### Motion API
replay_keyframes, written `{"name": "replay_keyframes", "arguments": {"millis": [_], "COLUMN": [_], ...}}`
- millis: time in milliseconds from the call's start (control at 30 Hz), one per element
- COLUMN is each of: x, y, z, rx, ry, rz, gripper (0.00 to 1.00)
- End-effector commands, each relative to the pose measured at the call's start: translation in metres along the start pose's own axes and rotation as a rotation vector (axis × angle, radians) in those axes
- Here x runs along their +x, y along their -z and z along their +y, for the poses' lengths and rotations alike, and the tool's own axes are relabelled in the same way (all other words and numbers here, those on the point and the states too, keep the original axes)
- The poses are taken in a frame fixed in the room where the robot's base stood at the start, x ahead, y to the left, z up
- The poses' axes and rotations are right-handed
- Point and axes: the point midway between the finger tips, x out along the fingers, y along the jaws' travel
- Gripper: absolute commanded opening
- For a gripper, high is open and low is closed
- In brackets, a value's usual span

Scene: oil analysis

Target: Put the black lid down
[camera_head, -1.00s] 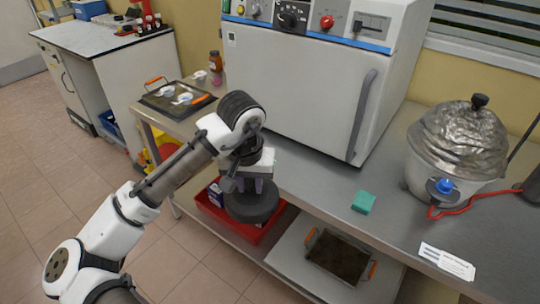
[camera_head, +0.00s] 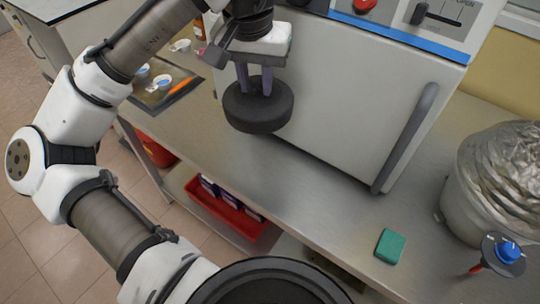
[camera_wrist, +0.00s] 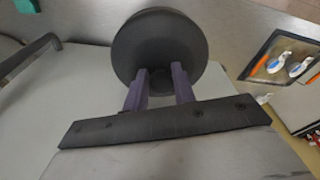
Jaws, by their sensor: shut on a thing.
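The black lid (camera_head: 258,112) is a thick round disc hanging from my gripper (camera_head: 258,85). My gripper's two purple fingers are shut on the lid's middle from above. In the head view the lid is in front of the white oven door, and it appears to be above the metal bench. The grip point itself is partly hidden by the fingers.
The metal bench (camera_head: 300,195) has clear room before the white oven (camera_head: 345,105). A green block (camera_head: 390,246) lies at right, near a foil-covered pot (camera_head: 500,180). A tray with white dishes (camera_head: 180,87) is at left. A red bin (camera_head: 225,210) with boxes is on the lower shelf.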

Motion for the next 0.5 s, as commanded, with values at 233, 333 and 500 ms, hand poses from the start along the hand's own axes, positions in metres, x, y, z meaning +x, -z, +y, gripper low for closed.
{"name": "replay_keyframes", "arguments": {"millis": [233, 333, 500], "x": [0.033, 0.060, 0.106], "y": [-0.006, -0.010, -0.017], "z": [0.001, 0.001, 0.000], "rx": [0.001, 0.001, -0.002], "ry": [-0.005, -0.006, -0.006], "rz": [-0.002, -0.003, -0.003], "gripper": [0.00, 0.00, 0.00]}}
